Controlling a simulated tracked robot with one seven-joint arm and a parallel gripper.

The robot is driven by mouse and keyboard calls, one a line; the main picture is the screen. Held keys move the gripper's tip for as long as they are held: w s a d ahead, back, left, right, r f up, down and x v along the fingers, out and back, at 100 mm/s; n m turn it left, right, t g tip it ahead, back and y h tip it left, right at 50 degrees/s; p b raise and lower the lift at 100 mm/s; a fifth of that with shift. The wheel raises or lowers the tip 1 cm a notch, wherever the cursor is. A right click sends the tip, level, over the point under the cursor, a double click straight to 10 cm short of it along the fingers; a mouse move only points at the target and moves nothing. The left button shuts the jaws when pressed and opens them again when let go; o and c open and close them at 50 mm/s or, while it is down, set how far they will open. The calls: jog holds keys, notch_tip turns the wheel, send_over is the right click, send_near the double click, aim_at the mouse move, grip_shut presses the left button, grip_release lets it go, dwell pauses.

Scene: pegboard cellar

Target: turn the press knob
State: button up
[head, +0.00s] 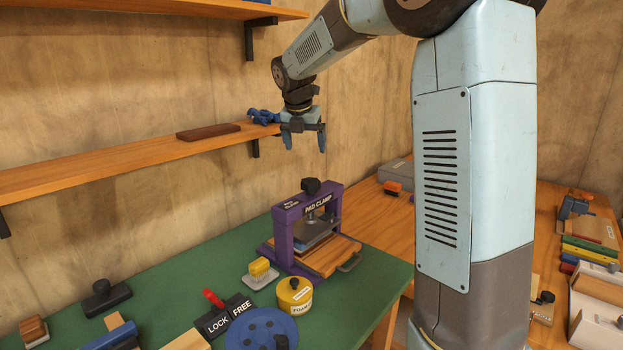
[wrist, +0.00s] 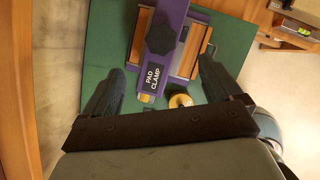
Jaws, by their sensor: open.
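The purple press (head: 308,228), labelled PAD CLAMP, stands on the green bench top. Its dark press knob (head: 311,186) sits on top of the frame's crossbar. A wooden board with a metal handle sticks out at the press's front. My gripper (head: 305,146) is open, empty and pointing down, above the press and apart from it. In the wrist view the dark lobed knob (wrist: 161,40) shows beyond my gripper (wrist: 160,88), towards the top of the picture between the fingers' lines. The purple crossbar with its label also shows there.
On the green bench (head: 185,277) stand a yellow FOAM pot (head: 294,295), a yellow-topped block (head: 262,270), a LOCK/FREE lever plate (head: 224,315) and a blue disc (head: 261,332). A wooden shelf (head: 120,160) holds a blue object (head: 264,116) close beside my gripper.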

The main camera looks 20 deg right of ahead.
aim_at(311, 180)
jog(key=x, duration=1.3)
jog(key=shift+f, duration=0.35)
